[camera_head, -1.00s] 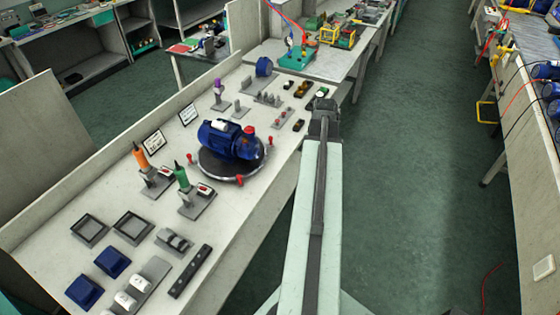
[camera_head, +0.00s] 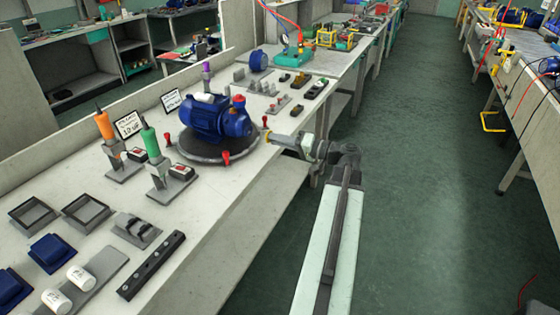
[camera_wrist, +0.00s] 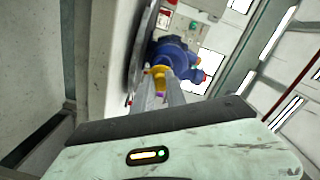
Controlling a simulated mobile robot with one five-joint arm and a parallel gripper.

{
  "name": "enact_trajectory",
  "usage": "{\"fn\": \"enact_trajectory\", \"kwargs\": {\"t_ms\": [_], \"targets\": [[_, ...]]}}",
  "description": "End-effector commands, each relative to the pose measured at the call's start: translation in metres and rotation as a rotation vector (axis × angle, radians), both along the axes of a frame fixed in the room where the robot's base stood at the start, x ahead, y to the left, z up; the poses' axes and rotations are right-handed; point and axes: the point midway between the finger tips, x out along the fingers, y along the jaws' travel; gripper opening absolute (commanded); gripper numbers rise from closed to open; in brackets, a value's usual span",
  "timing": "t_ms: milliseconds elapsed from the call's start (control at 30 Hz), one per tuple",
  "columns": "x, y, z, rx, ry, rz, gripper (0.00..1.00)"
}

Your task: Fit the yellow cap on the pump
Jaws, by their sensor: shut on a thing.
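The blue pump (camera_head: 205,118) sits on a dark round turntable (camera_head: 190,150) on the bench, with a red cap on its upper right end (camera_head: 239,99). My gripper (camera_head: 271,137) reaches in from the right, just off the turntable's right edge and apart from the pump. It is shut on the yellow cap (camera_wrist: 158,76), which shows between the fingertips in the wrist view. The blue pump (camera_wrist: 175,52) is beyond it there. In the head view the cap is too small to make out clearly.
Red-handled clamps (camera_head: 226,158) stand around the turntable. Orange (camera_head: 104,124) and green (camera_head: 150,142) screwdrivers stand in holders at left. Grey trays (camera_head: 86,212), white cylinders (camera_head: 80,278) and a dark bar (camera_head: 151,265) lie in front. Small parts (camera_head: 285,78) lie behind. The aisle at right is clear.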

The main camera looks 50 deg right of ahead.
Motion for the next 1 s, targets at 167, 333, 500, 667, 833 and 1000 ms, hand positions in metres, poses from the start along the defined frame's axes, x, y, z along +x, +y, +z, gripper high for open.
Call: {"fn": "enact_trajectory", "kwargs": {"t_ms": [167, 333, 500, 667, 833, 1000], "targets": [[-0.002, -0.003, 0.002, 0.010, -0.036, -0.009, 0.00], [0.003, -0.002, 0.003, 0.010, -0.034, -0.009, 0.00], [0.017, 0.002, 0.002, 0.011, -0.034, -0.007, 0.00], [0.033, 0.006, 0.002, 0.010, -0.033, -0.008, 0.00], [0.048, 0.009, 0.002, 0.010, -0.032, -0.008, 0.00], [0.057, 0.011, 0.002, 0.010, -0.032, -0.011, 0.00]]}}
